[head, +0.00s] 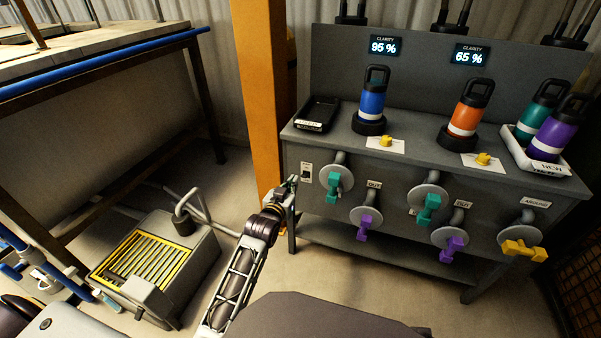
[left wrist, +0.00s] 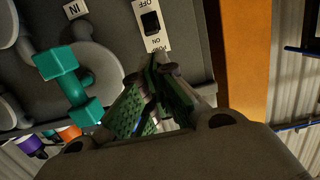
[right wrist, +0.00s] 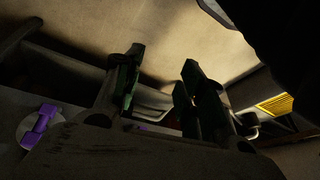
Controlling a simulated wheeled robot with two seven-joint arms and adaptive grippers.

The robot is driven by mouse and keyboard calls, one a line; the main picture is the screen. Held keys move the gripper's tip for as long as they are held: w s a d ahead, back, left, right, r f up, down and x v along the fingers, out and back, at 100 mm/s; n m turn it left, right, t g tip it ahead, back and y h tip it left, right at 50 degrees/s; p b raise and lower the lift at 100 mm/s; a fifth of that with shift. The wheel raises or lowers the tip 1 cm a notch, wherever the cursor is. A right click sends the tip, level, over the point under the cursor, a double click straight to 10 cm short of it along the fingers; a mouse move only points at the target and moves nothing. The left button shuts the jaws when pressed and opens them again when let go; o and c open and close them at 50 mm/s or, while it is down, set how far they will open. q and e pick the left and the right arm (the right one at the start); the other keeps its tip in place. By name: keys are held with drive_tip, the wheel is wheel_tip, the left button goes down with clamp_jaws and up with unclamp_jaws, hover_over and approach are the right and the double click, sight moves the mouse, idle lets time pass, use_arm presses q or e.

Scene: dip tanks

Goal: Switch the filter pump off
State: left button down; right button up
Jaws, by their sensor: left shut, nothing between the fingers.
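The pump switch (head: 306,173) is a dark rocker on a white plate at the left end of the grey tank front. In the left wrist view the rocker (left wrist: 150,22) sits between the words OFF and ON, which appear upside down. I cannot tell which way it is pressed. My left gripper (head: 292,183) is shut and empty, just left of the plate in the head view. Its fingertips (left wrist: 158,72) are close to the plate's ON end in the left wrist view; contact is unclear. My right gripper (right wrist: 157,88) is open and empty, and shows only in the right wrist view.
A teal valve handle (head: 333,186) is just right of the switch, with purple and yellow handles beyond. A blue bottle (head: 372,98) and an orange bottle (head: 466,112) stand on top. An orange post (head: 262,90) rises behind my left arm. A grey unit (head: 185,280) stands on the floor.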

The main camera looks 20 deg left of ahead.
sight(305, 176)
use_arm(q)
drive_tip(key=shift+w, duration=0.2)
use_arm(e)
drive_tip(key=shift+f, duration=0.1)
use_arm(q)
drive_tip(key=w+b, duration=0.1)
drive_tip(key=w, duration=0.1)
drive_tip(key=w+f+b, duration=0.1)
drive_tip(key=w, duration=0.2)
drive_tip(key=w+b, duration=0.1)
drive_tip(key=w, duration=0.2)
drive_tip(key=shift+w+d+f, duration=0.15)
drive_tip(key=shift+d+f, duration=0.05)
drive_tip(key=shift+w, duration=0.6)
use_arm(e)
wheel_tip(305, 176, down, 8)
drive_tip(key=w+a+t+y, duration=0.1)
drive_tip(key=a, duration=0.1)
drive_tip(key=shift+a+r, duration=0.15)
drive_tip(key=shift+r, duration=0.05)
use_arm(q)
drive_tip(key=shift+f, duration=0.1)
use_arm(e)
drive_tip(key=shift+w+r, duration=0.1)
drive_tip(key=shift+r, duration=0.05)
use_arm(q)
drive_tip(key=shift+s+f+b, duration=0.1)
drive_tip(key=shift+b, duration=0.2)
